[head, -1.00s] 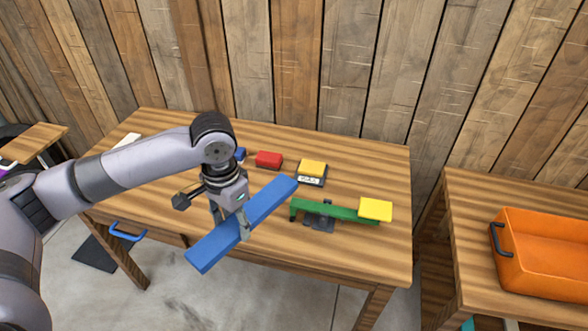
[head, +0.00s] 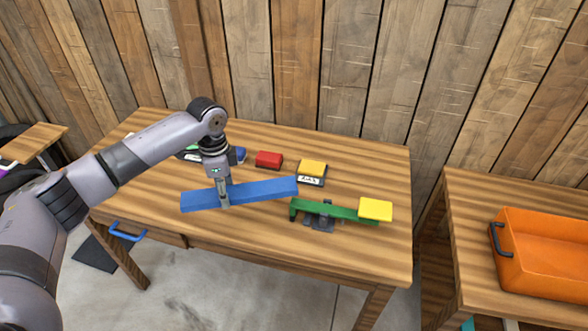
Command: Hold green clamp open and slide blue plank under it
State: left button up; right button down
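The blue plank (head: 255,191) is held above the wooden table, lying nearly left to right across the picture. My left gripper (head: 224,196) is shut on it, left of the plank's middle. The green clamp (head: 335,212) stands on the table right of the plank, on a dark base (head: 319,222). Its left end is close to the plank's right end; I cannot tell whether they touch. A yellow block (head: 375,209) sits at the clamp's right end. My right gripper is not in view.
A red block (head: 268,159) and a yellow block on a dark scale-like base (head: 312,167) stand behind the plank. The wooden table (head: 270,240) is clear at the front. An orange crate (head: 545,285) sits on another table at the right. A wooden wall is behind.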

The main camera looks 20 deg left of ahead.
pick_arm(q)
jog(key=w+a+f+m, duration=0.3)
jog(key=w+a+m, duration=0.2)
jog(key=w, duration=0.3)
jog(key=f, duration=0.7)
jog(key=shift+s+a+f, duration=0.1)
jog(key=shift+a+f, duration=0.1)
jog(key=shift+a, duration=0.15)
